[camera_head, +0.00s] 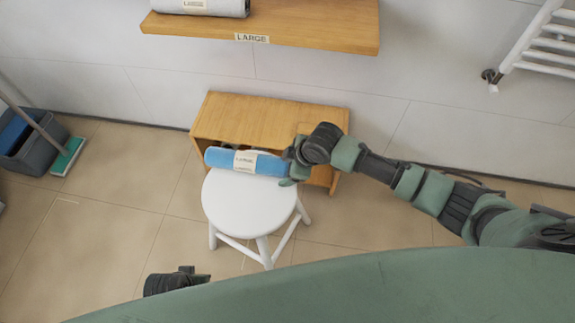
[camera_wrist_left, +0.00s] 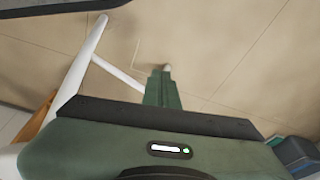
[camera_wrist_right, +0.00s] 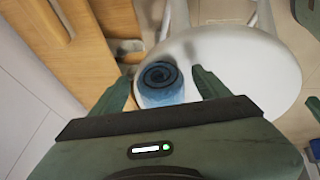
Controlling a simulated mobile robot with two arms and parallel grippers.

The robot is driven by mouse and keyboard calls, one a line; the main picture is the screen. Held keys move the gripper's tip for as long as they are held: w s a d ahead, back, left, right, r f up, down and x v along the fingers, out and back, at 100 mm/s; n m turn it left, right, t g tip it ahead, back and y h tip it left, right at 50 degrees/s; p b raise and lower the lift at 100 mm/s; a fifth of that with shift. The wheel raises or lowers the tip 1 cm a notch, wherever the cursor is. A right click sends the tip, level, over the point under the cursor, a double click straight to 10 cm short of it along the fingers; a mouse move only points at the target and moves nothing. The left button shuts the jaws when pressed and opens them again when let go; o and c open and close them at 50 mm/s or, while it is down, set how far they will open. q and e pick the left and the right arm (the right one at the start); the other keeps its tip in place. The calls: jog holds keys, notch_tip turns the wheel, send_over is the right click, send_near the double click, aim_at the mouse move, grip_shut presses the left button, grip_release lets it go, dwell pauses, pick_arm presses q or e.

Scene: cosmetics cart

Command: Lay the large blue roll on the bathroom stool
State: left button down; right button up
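The large blue roll (camera_head: 222,158), with a pale label band, lies lengthwise across the back part of the white round stool (camera_head: 250,208) in the head view. I cannot tell whether it fully touches the seat. My right gripper (camera_head: 291,168) is at the roll's right end. In the right wrist view, the roll's spiral end (camera_wrist_right: 160,82) sits between the two fingers of my right gripper (camera_wrist_right: 162,80), with a visible gap on both sides. My left gripper (camera_wrist_left: 163,78) has its fingers together and empty, pointing at floor near the stool's legs.
A low wooden shelf unit (camera_head: 262,112) stands right behind the stool. A wall shelf (camera_head: 320,25) marked LARGE holds a grey-white roll (camera_head: 215,8). A mop bucket (camera_head: 35,150) is at the far left and a white towel rail (camera_head: 545,45) at the upper right. Floor left of the stool is clear.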

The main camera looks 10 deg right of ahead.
jog(key=shift+r, duration=0.2)
jog(key=shift+s+d+r, duration=0.15)
jog(key=shift+r, duration=0.2)
pick_arm(q)
jog(key=s+f+p, duration=0.3)
jog(key=s+f, duration=0.2)
jog(key=f, duration=0.4)
jog(key=shift+s+a+f+g, duration=0.3)
jog(key=shift+s+a+f, duration=0.05)
pick_arm(e)
jog(key=v, duration=1.1)
